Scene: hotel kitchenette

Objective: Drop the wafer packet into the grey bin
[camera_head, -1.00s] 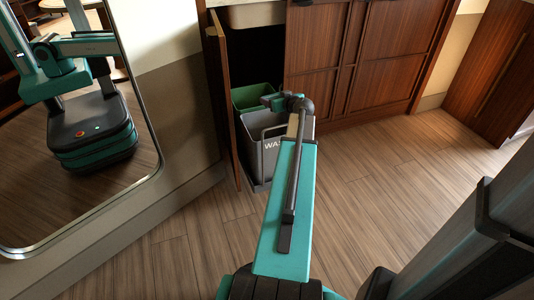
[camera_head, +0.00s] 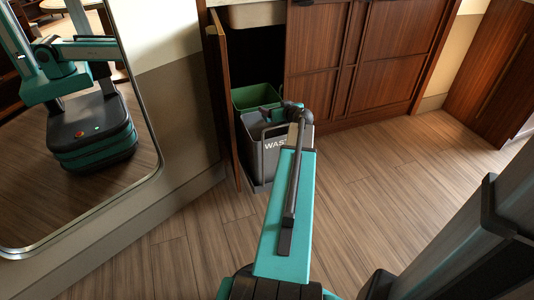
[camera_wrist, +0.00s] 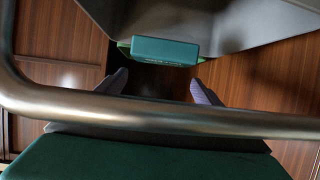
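The grey bin (camera_head: 268,160), marked with white letters, stands in the open cabinet at floor level. My gripper (camera_head: 283,108) is over its top in the head view, partly hiding the opening. In the wrist view my gripper's two fingertips (camera_wrist: 158,80) are apart, with a dark gap between them. A teal block (camera_wrist: 165,50) with a faint line of marks shows just beyond the tips. I cannot tell whether it is the wafer packet. No packet can be made out in the head view, and the inside of the grey bin is hidden.
A green bin (camera_head: 254,96) stands behind the grey one. The open cabinet door (camera_head: 226,110) is close on the left, and wooden cabinet fronts (camera_head: 385,50) are on the right. A mirror (camera_head: 75,150) hangs on the left wall. The floor (camera_head: 400,190) on the right is clear.

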